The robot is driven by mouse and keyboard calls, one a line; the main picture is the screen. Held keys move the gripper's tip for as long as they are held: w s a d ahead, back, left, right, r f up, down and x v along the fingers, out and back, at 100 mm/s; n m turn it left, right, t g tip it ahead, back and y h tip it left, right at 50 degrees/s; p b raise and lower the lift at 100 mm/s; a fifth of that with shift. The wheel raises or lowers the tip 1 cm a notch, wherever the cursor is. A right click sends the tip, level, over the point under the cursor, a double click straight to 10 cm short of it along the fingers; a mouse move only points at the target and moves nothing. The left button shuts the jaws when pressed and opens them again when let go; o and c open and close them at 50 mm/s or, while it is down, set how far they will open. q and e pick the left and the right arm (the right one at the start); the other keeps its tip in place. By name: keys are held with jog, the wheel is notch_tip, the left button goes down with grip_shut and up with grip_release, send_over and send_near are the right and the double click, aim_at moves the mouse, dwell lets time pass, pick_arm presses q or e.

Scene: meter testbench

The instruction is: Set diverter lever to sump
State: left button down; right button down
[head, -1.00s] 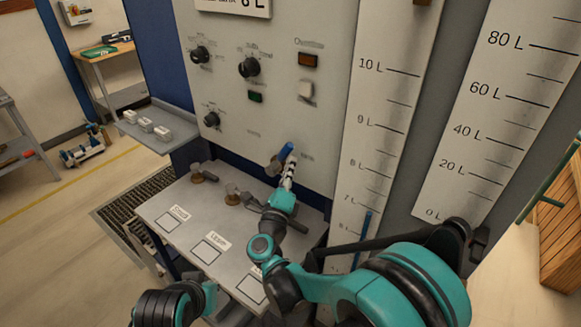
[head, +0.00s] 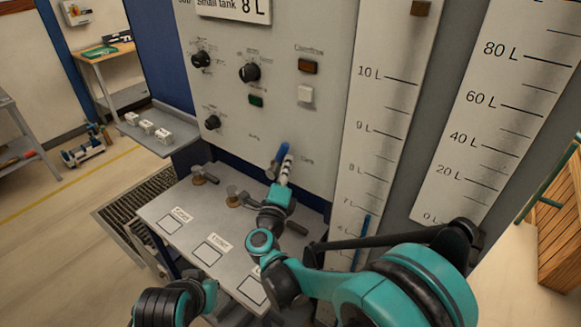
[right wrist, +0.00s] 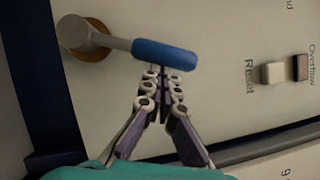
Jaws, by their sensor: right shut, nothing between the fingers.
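The diverter lever (head: 281,152) has a blue handle and sits low on the grey panel. In the right wrist view its blue grip (right wrist: 165,54) joins a grey arm on a brass-coloured pivot (right wrist: 85,40). Judged against the panel text, the lever points nearly straight up, leaning a little right. My right gripper (head: 287,160) is shut and empty at the right side of the handle. In the right wrist view its fingertips (right wrist: 163,73) are together against or very close to the grip; contact is hard to tell. Labels beside the lever are too blurred to read. My left gripper is out of frame.
Panel knobs (head: 249,72) and buttons (head: 305,94) are above the lever. The scale plate (head: 380,110) rises to the right. The Reset button (right wrist: 273,73) shows in the right wrist view.

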aim_at(278, 154)
jog(key=a+r+n+p, duration=0.1)
jog(key=w+a+r+n+g+p, duration=0.1)
jog(key=n+p, duration=0.1)
jog(key=shift+w+a+r+y, duration=0.15)
jog(key=shift+w+y, duration=0.15)
jog(key=w+a+n+g+p, duration=0.2)
jog(key=w+a+n+p, duration=0.1)
jog(key=w+a+n, duration=0.1)
jog(key=shift+a+n+g, duration=0.4)
jog(key=shift+a+n, duration=0.2)
jog(key=shift+a, duration=0.05)
jog(key=shift+r, duration=0.1)
